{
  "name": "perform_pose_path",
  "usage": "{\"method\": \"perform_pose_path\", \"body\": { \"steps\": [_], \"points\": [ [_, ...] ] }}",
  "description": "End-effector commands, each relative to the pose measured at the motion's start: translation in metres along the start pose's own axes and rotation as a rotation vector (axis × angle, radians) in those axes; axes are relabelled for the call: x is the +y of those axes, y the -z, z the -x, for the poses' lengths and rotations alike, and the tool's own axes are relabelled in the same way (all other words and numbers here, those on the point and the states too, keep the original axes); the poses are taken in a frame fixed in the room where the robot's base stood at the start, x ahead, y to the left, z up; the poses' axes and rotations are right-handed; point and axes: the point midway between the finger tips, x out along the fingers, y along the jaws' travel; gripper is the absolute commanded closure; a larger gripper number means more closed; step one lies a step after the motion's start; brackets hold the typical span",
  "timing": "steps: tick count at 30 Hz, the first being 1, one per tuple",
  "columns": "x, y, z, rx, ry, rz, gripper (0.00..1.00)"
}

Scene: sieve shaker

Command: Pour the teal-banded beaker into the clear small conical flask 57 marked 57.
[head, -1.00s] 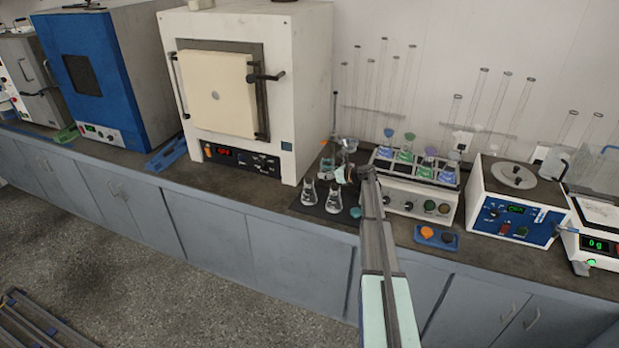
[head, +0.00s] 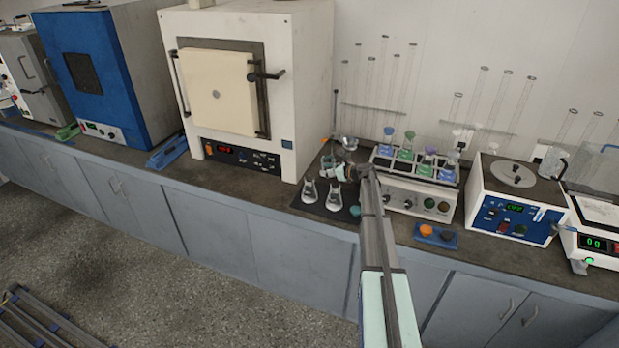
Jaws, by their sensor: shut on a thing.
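My gripper (head: 347,172) is above the back of a dark mat (head: 318,209), partly hidden by my own wrist. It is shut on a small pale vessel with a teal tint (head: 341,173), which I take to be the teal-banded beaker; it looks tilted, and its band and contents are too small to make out. Two clear conical flasks stand upright at the front of the mat, a left flask (head: 310,193) and a right flask (head: 333,199). Their markings are unreadable, so I cannot tell which is 57. The held vessel is behind and above the right flask.
Another vessel with teal (head: 327,169) is close behind, by a thin stand. A white furnace (head: 240,80) stands left. Right of the mat are a rack box with several coloured flasks (head: 415,190), a blue tray with orange and dark caps (head: 436,236) and a centrifuge-like device (head: 514,200).

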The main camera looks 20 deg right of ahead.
Motion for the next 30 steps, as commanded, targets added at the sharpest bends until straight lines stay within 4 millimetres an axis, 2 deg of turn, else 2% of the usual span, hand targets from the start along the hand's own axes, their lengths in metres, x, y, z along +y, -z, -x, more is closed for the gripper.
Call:
{"method": "perform_pose_path", "body": {
  "steps": [1,5,7,14,23,30],
  "points": [
    [0.003,-0.013,0.006,0.001,0.009,0.023,0.91],
    [0.004,-0.032,0.014,0.010,0.034,0.083,0.91],
    [0.006,-0.025,0.011,0.016,0.047,0.114,0.91],
    [0.010,-0.033,0.013,0.030,0.091,0.220,0.91],
    [0.020,-0.026,0.009,0.050,0.147,0.357,0.91],
    [0.026,-0.035,0.011,0.066,0.192,0.466,0.91]
  ]
}}
